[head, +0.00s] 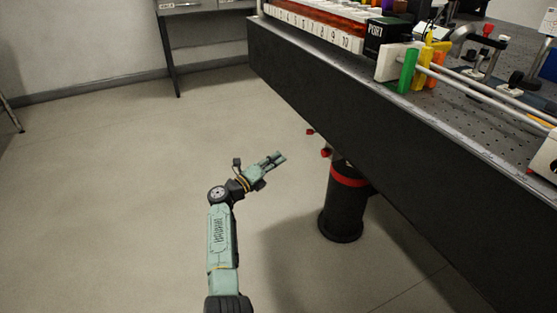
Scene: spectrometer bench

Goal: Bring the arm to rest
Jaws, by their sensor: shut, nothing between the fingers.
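My arm (222,237) shows in the head view, pale green with dark joints, reaching up from the lower middle of the picture. My gripper (279,158) is at its end, pointing up and to the right over the open floor. Its fingers are shut and hold nothing. The gripper appears to the left of the bench leg and apart from the bench. The shoulder end of the arm is cut off by the bottom edge.
The dark-sided optical bench (330,92) runs diagonally across the right, with a numbered rack (305,24), a black box (385,36) and rails on top. Its black leg (342,213) has a red band. A grey desk (205,40) stands at the back. The floor (100,180) at left is clear.

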